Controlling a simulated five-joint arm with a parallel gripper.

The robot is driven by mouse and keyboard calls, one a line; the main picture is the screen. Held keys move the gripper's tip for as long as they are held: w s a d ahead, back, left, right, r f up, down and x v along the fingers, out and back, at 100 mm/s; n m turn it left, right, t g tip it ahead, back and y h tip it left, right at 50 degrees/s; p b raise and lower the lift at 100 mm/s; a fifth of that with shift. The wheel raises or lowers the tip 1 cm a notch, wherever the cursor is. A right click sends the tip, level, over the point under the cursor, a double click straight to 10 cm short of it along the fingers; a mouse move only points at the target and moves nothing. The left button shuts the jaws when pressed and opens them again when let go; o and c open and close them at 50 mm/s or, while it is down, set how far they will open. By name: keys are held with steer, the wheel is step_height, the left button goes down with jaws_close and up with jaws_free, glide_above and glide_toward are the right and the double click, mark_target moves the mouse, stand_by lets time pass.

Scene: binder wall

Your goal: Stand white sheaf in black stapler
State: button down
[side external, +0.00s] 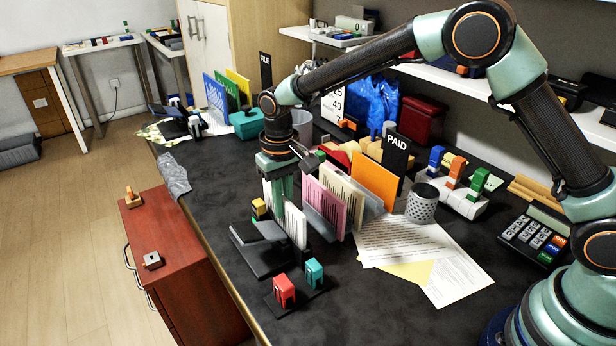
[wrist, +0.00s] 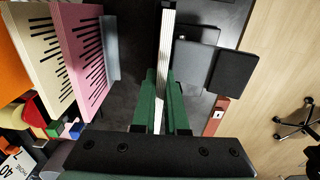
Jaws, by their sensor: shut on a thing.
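My gripper (side external: 283,194) points down, with its green fingers shut on the white sheaf (side external: 291,223), which hangs upright. In the wrist view my gripper (wrist: 156,104) has the white sheaf (wrist: 164,60) edge-on between its fingers. The black stapler seems to be the low black piece with flat plates (side external: 262,249) just left of the sheaf; dark plates also show right of the sheaf in the wrist view (wrist: 234,72). The sheaf's lower edge is close beside this piece. I cannot tell whether it touches or sits in it.
Pink (side external: 325,205), cream (side external: 343,190) and orange (side external: 375,182) sheaves stand close right of my gripper. A yellow block (side external: 258,207) stands at the black piece. Red (side external: 284,290) and teal (side external: 314,272) small staplers are in front.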

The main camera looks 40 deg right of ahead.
steer(key=shift+f, duration=0.1)
steer(key=shift+f, duration=0.35)
steer(key=c, duration=0.9)
jaws_free()
steer(key=shift+o, duration=0.2)
steer(key=shift+r, duration=0.1)
step_height(320, 180, up, 11)
steer(key=shift+r, duration=0.5)
